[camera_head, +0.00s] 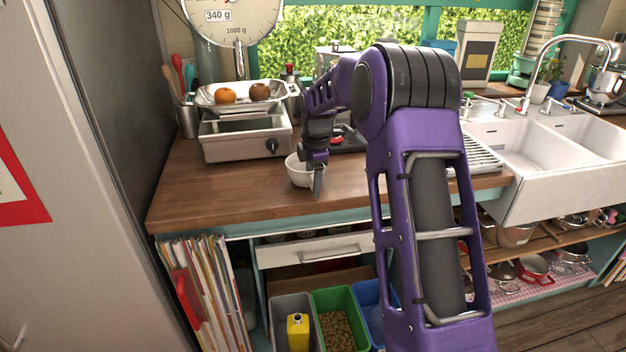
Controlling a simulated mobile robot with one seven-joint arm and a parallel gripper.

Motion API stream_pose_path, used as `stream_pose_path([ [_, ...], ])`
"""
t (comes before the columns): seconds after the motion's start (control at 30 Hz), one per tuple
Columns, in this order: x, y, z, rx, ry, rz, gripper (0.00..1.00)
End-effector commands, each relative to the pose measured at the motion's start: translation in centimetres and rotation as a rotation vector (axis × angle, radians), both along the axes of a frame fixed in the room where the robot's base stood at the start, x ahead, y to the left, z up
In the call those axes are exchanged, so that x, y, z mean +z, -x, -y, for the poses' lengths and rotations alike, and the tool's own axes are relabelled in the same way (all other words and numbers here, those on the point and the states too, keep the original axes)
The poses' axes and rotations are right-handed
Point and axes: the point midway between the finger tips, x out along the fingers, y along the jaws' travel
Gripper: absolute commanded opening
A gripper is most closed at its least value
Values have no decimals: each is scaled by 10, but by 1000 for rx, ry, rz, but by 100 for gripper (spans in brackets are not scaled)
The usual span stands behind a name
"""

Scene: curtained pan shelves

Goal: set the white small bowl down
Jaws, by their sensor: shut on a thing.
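The white small bowl (298,172) is at the wooden counter, to the right of and in front of the kitchen scale. My gripper (317,180) points down at the bowl's right side, with a finger in front of its rim. The gripper is shut on the bowl. The bowl looks upright. Its right part is hidden by the gripper, and I cannot tell whether its base touches the counter.
The wooden counter (220,190) is clear to the left of the bowl. A kitchen scale (247,140) with fruit in its pan stands behind. A utensil pot (188,121) is at the back left. A white sink (560,165) is at the right.

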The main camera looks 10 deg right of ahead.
Motion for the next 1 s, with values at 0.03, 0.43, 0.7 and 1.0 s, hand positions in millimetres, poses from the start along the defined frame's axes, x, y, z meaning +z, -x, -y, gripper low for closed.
stream_pose_path([
  [0.03,0,0,0,0,0,1,0],
  [0.43,-5,0,0,0,0,1,66],
  [0.7,-5,0,0,0,0,0,98],
  [1.0,1,1,0,0,0,1,98],
])
